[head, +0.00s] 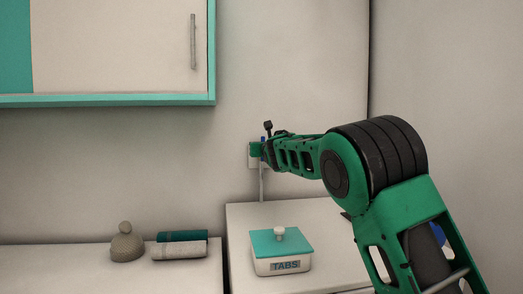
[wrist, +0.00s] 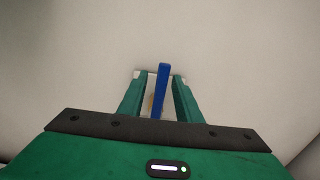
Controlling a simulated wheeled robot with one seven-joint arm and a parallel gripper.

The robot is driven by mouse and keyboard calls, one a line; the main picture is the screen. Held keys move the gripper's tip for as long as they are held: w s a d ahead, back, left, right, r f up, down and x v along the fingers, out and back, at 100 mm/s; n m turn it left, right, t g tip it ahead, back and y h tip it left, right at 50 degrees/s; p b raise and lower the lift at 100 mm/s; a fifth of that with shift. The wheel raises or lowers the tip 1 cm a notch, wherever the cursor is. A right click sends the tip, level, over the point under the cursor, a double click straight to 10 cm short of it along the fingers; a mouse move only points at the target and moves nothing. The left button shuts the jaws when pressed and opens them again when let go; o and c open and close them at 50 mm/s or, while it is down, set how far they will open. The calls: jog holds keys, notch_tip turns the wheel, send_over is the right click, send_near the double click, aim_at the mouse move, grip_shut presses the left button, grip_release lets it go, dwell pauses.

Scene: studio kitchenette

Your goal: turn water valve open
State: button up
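The valve's blue lever handle (wrist: 161,88) stands between the two green fingers of my gripper (wrist: 159,80) in the wrist view. A gap shows on each side of the lever, so the fingers are open around it and do not grip it. A white wall plate (wrist: 141,74) shows behind the lever, with a small yellowish part beside it. In the head view my gripper (head: 259,149) is up against the wall, over the white plate (head: 252,162). Only a sliver of the blue lever (head: 263,147) shows there; my arm hides most of the valve.
A white box with a teal lid marked TABS (head: 280,266) stands on the white surface below my arm. Rolled towels (head: 181,237) and a grey-brown domed object (head: 126,246) lie on the left counter. A wall cabinet (head: 120,45) hangs upper left. A side wall is at right.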

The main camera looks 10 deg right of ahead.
jog(key=shift+s+r, duration=0.1)
jog(key=shift+s, duration=0.2)
jog(key=s, duration=1)
jog(key=shift+d, duration=0.2)
